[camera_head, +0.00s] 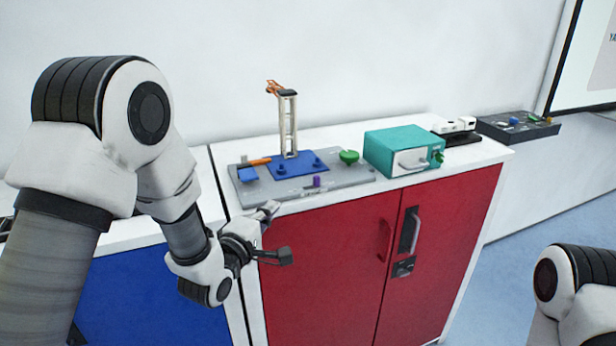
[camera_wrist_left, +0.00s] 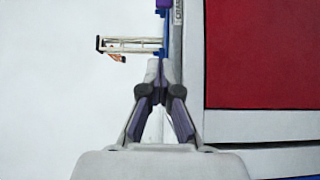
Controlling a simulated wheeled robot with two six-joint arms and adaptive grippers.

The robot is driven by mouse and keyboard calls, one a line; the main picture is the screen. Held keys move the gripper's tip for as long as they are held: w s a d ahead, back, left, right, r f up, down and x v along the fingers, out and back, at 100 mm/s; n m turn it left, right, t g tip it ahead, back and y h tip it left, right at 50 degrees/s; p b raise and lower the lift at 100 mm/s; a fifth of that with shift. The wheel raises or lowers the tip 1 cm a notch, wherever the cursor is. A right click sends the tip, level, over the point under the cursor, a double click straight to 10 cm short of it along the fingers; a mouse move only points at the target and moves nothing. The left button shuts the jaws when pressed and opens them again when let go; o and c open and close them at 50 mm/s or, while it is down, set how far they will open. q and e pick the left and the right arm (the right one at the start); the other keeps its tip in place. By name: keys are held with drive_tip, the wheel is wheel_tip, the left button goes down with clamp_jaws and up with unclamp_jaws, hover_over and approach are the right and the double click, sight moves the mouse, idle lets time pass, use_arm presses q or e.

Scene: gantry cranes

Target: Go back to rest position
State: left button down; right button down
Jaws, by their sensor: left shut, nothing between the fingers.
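My left gripper (camera_head: 269,210) is shut and empty, in front of the counter's front edge, near the crane board. In the left wrist view its fingers (camera_wrist_left: 161,95) come together at the lower middle. The small gantry crane (camera_head: 288,125) stands upright on the board (camera_head: 345,180), with an orange part at its top. It also shows sideways in the left wrist view (camera_wrist_left: 135,44), apart from the fingers. My right gripper is out of view; only part of my right arm shows at the lower right.
A teal box (camera_head: 395,140) stands right of the board on the white counter. Red cabinet doors (camera_head: 330,265) are below, a blue cabinet (camera_head: 145,300) to the left. A dark tray (camera_head: 500,128) is at the far right. Open floor (camera_head: 535,225) lies at the right.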

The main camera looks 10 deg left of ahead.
use_arm(q)
drive_tip(key=s+a+f+m+g+y, duration=0.1)
drive_tip(key=s+f+g, duration=0.2)
drive_tip(key=s+f, duration=0.5)
drive_tip(key=s+a+f+g, duration=0.1)
drive_tip(key=s+f+g, duration=0.2)
drive_tip(key=f, duration=0.9)
drive_tip(key=s+f+m+g+y, duration=0.1)
drive_tip(key=s+f+g, duration=0.2)
drive_tip(key=s+f, duration=0.5)
drive_tip(key=s+a+f+m+g, duration=0.1)
drive_tip(key=s+f+m+g, duration=0.3)
drive_tip(key=s, duration=0.5)
drive_tip(key=s+a+f+m+g+y, duration=0.1)
drive_tip(key=s+f+m+g, duration=0.3)
drive_tip(key=s+m, duration=0.5)
drive_tip(key=shift+s+a+f+g, duration=0.2)
drive_tip(key=shift+f+g, duration=0.1)
drive_tip(key=shift+f, duration=0.3)
